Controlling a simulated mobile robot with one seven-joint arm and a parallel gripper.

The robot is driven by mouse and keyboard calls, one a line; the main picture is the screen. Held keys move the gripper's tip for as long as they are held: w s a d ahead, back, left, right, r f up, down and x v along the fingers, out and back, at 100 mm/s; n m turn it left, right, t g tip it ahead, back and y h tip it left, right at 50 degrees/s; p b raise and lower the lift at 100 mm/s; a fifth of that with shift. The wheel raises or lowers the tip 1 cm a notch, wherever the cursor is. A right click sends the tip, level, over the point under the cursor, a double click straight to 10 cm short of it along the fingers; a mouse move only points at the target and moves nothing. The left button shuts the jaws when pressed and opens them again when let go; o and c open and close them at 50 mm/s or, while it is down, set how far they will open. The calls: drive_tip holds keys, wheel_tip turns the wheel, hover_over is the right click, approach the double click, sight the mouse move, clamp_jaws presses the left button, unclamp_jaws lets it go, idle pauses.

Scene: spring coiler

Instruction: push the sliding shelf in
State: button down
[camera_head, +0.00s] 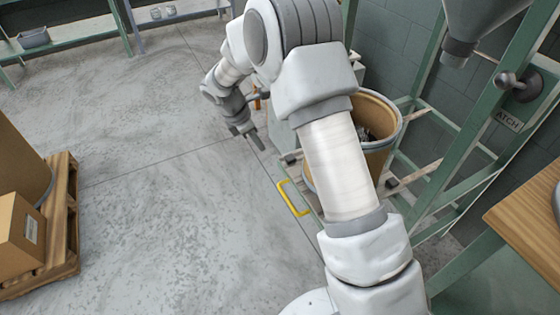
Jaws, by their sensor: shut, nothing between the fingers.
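The sliding shelf (413,175) is a low green frame with wooden slats at the right, partly hidden behind my arm. A yellow handle (291,198) sits on its left-hand front edge, over the floor. A tan drum (378,120) with a grey rim stands on the shelf and holds dark contents. My gripper (248,139) is shut and empty. It hangs above and to the left of the handle in the picture, apart from handle and shelf. How far the shelf sticks out of the rack cannot be told exactly.
A green rack post (510,135) and a grey hopper (478,25) stand at the right, beside a wooden tabletop (525,220). A pallet (62,225) with a box (20,232) is at the left. A green bench (75,32) is at the back. The middle floor is clear.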

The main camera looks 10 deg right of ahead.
sight(285, 164)
drive_tip(key=shift+n, duration=0.3)
drive_tip(key=b+x, duration=0.1)
drive_tip(key=x, duration=0.3)
drive_tip(key=d+b+x, duration=0.1)
drive_tip(key=b+x, duration=0.1)
drive_tip(key=x, duration=0.2)
drive_tip(key=w+b+x, duration=0.1)
drive_tip(key=x, duration=0.4)
drive_tip(key=shift+d+r+b, duration=0.15)
drive_tip(key=shift+r+b, duration=0.2)
drive_tip(key=shift+w+d+r, duration=0.1)
drive_tip(key=shift+w+d, duration=0.05)
drive_tip(key=shift+d, duration=0.35)
